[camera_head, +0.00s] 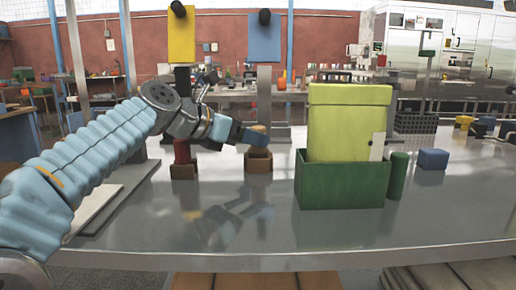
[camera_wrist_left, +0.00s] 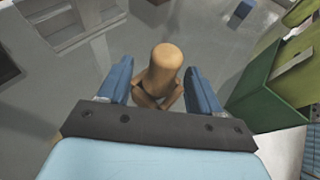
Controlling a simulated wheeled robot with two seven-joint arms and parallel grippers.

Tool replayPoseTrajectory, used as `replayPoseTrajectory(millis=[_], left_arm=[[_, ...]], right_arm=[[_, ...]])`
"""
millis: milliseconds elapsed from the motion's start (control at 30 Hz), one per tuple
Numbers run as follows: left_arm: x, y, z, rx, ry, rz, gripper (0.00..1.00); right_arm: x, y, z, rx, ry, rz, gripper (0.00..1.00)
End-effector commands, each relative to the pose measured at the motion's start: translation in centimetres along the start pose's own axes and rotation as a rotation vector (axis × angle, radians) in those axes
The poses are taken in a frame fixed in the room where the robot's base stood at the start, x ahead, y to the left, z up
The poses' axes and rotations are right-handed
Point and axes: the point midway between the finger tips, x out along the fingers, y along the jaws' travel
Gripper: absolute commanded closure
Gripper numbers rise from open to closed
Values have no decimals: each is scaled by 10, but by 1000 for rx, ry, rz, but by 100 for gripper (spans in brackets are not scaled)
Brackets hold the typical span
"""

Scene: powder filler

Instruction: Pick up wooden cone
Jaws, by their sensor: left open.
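The wooden cone (camera_wrist_left: 163,68) is tan with a rounded top and stands upright in a small brown holder (camera_wrist_left: 147,98). In the head view the cone's top (camera_head: 259,129) shows just above its brown block holder (camera_head: 258,161). My left gripper (camera_head: 262,137) is at the cone, with its blue fingers partly hiding it. In the left wrist view the left gripper (camera_wrist_left: 160,85) is open, with one blue finger on each side of the cone. Gaps show between the fingers and the cone; contact cannot be seen. My right gripper is not in view.
A green box (camera_head: 344,189) with a yellow-green block (camera_head: 345,122) stands to the right. A green cylinder (camera_head: 397,176) and a blue block (camera_head: 433,159) are beyond it. A red piece (camera_head: 182,152) stands left of the cone. The front of the metal table (camera_head: 200,240) is clear.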

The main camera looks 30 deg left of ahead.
Motion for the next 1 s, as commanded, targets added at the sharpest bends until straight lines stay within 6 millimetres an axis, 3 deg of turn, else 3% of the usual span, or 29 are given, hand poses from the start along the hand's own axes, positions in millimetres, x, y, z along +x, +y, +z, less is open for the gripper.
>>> replayPoseTrajectory(millis=[233,533,900,1000], left_arm=[[39,-3,4,0,1,-2,36],[46,-3,4,0,0,0,36],[46,-3,4,0,0,0,91],[46,-3,4,0,-1,0,92]], right_arm=[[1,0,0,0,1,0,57],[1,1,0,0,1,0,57],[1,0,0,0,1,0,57],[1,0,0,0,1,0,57]])
